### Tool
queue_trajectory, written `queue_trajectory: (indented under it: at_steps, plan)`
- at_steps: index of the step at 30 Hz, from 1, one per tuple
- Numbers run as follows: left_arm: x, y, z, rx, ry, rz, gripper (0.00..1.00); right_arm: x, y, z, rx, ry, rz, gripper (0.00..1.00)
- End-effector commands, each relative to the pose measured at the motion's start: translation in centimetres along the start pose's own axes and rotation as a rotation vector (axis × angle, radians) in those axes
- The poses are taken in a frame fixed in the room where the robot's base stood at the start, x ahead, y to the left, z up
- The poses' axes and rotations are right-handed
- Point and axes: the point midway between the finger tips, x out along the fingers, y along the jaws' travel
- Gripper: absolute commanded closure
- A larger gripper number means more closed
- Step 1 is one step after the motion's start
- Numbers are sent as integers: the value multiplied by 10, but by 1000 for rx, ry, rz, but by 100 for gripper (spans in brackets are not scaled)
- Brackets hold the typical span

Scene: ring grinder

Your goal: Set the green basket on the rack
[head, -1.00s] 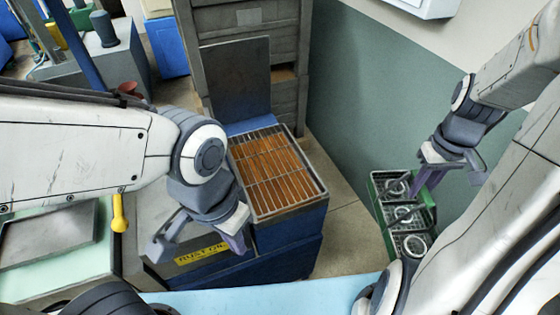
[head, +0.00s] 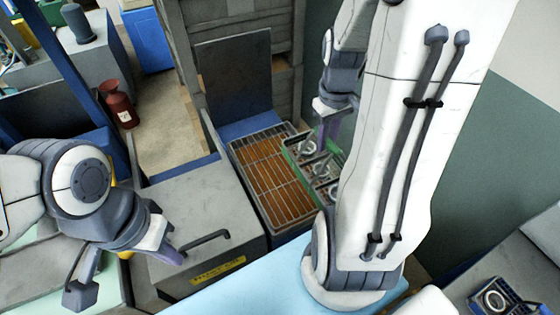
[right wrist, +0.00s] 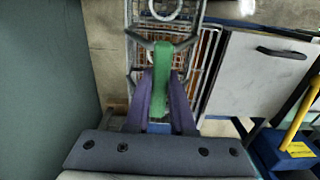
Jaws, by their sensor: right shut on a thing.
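The green basket (head: 292,155) holds several metal rings and is at the right side of the rack in the head view, partly hidden by my right arm. My right gripper (head: 326,135) is shut on its green handle (right wrist: 163,65), which shows between the purple fingers in the right wrist view. The rack (head: 262,183) is a metal grid over an orange-brown surface in a blue tank. The basket overlaps the rack's right edge in the picture; I cannot tell whether it touches. My left gripper (head: 125,272) is open and empty at the lower left.
A dark upright panel (head: 235,85) stands behind the rack. A grey box with a handle and yellow label (head: 217,270) is left of it. A red extinguisher (head: 118,105) stands further back. A light blue surface (head: 265,285) lies in front. A ring part (head: 495,299) lies at the lower right.

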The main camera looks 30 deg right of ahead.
Motion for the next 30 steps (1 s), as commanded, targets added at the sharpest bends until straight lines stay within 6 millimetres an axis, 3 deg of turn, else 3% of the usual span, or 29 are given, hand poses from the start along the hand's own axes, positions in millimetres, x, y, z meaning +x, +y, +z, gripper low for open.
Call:
queue_trajectory:
  at_steps: [17, 24, 30]
  plan:
    - [-34, 2, -2, 6, 0, 0, 100, 56, -37, -95, -9, 0, 0, 100]
    - [-39, 3, -2, 7, 0, 0, 100, 69, -40, -105, -5, 0, 0, 100]
    - [-50, 4, -3, 8, 0, 0, 100, 94, -40, -104, -4, -2, -1, 100]
